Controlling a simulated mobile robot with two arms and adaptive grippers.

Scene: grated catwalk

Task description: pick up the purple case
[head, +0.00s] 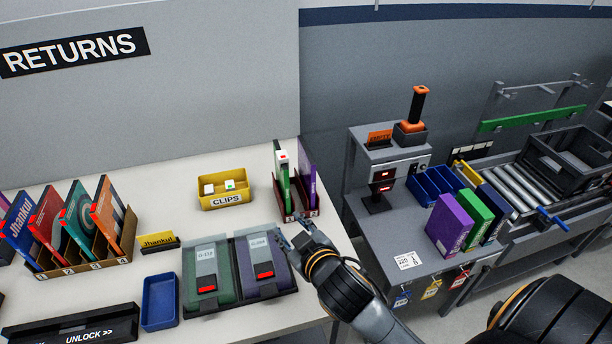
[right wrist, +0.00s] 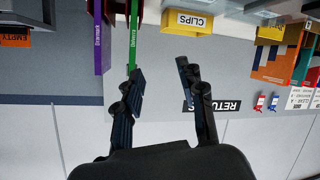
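A thin purple case (head: 308,178) stands upright beside a green case (head: 283,175) in a small dark red holder (head: 312,213) at the right edge of the white counter. In the right wrist view, which is upside down, the purple case (right wrist: 98,40) and the green case (right wrist: 133,50) show their lettered spines at the top left. My right gripper (head: 292,236) is just in front of the holder. In the wrist view its fingers (right wrist: 166,85) are apart with nothing between them. My left gripper is not in view.
Green and purple clamshell cases (head: 262,265) lie on a dark tray beside my right gripper. A yellow CLIPS bin (head: 223,190) stands left of the holder. On the grey side table (head: 375,240), a purple box (head: 449,224) stands beside green and blue ones. A gap separates counter and table.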

